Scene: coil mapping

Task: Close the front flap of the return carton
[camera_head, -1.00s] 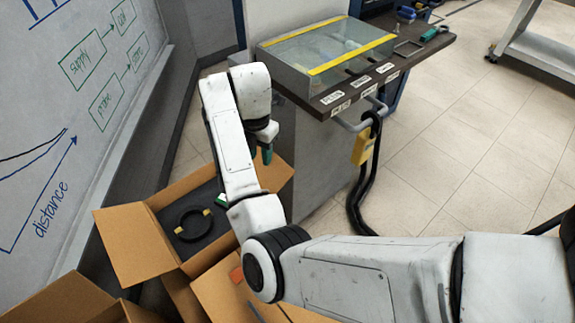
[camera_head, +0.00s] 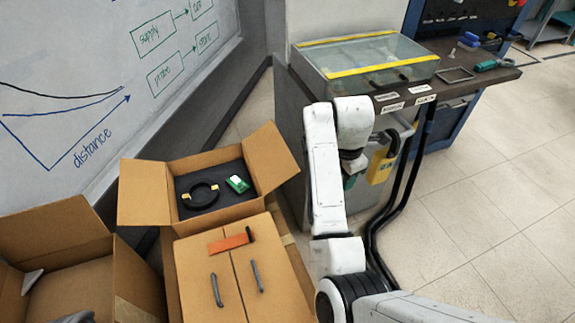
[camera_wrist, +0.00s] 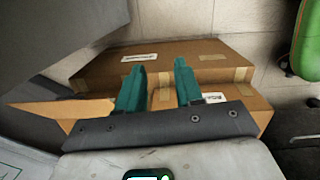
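The open carton (camera_head: 212,217) stands at centre left in the head view. A black ring (camera_head: 200,195) and a green-and-white device (camera_head: 238,184) lie in its dark insert. Its left flap (camera_head: 145,193) and right flap (camera_head: 270,157) stand outward. I cannot clearly make out a front flap at its near edge. My gripper (camera_wrist: 160,66) shows two teal fingers apart, with nothing between them, in the wrist view. Taped, labelled cardboard (camera_wrist: 150,63) lies beyond them. In the head view my gripper (camera_head: 348,182) is mostly hidden behind my arm, right of the carton and apart from it.
Another open carton (camera_head: 60,240) stands left. A bench with a clear case (camera_head: 370,60) and hanging cables (camera_head: 410,180) is right. Floor is clear farther right.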

